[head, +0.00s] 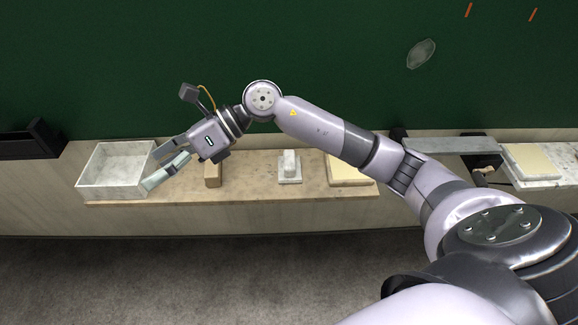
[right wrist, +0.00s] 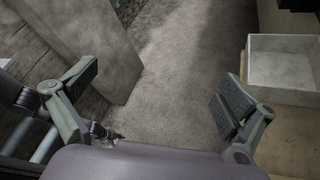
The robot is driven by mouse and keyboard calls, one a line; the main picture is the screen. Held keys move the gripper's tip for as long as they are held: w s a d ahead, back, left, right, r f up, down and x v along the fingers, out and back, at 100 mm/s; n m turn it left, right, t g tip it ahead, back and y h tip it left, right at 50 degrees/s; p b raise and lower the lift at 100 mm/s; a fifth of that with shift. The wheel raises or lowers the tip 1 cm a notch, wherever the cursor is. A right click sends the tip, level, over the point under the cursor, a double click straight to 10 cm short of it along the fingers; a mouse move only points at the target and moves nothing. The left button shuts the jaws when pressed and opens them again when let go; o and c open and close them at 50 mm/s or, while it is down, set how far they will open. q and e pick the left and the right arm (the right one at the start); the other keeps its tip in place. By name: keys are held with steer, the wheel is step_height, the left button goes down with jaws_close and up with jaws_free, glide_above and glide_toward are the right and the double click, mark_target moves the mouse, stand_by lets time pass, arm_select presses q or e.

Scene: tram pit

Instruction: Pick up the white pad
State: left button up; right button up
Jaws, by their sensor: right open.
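A small white block on a flat pale base (head: 289,168) stands near the middle of the wooden shelf. A flat cream pad (head: 350,172) lies to its right, partly hidden by my right arm. I cannot tell for sure which of these is the white pad. My right gripper (head: 153,168) is open and empty, beside and partly over the right side of a white tray, well left of both things. The right wrist view shows its two fingers spread (right wrist: 157,92) with only grey floor between them. My left gripper is not in view.
The open white tray (head: 84,180) stands at the shelf's left end; it also shows in the right wrist view (right wrist: 281,94). A small brown block (head: 212,174) stands right of the gripper. Another cream pad (head: 530,160) lies far right, near a grey bar (head: 455,146). A green wall rises behind.

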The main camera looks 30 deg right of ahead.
steer(key=w+d+f+n+h, duration=0.1)
steer(key=d+f+h, duration=0.15)
steer(key=d, duration=0.35)
steer(key=w+d+f+n+h, duration=0.1)
steer(key=w+d+f+h, duration=0.1)
steer(key=d+h, duration=0.25)
step_height(320, 180, up, 2)
steer(key=m+g+h, duration=0.1)
steer(key=g+h, duration=0.1)
steer(key=h, duration=0.5)
glide_above(290, 159)
step_height(290, 159, down, 11)
steer(key=shift+w+a+f+p, duration=0.1)
steer(key=shift+a+p, duration=0.05)
steer(key=shift+p, duration=1.1)
step_height(290, 159, down, 5)
steer(key=shift+r+p, duration=0.1)
steer(key=shift+p, duration=0.95)
steer(key=shift+f, duration=0.2)
steer(key=shift+c, duration=0.5)
steer(key=c, duration=1.5)
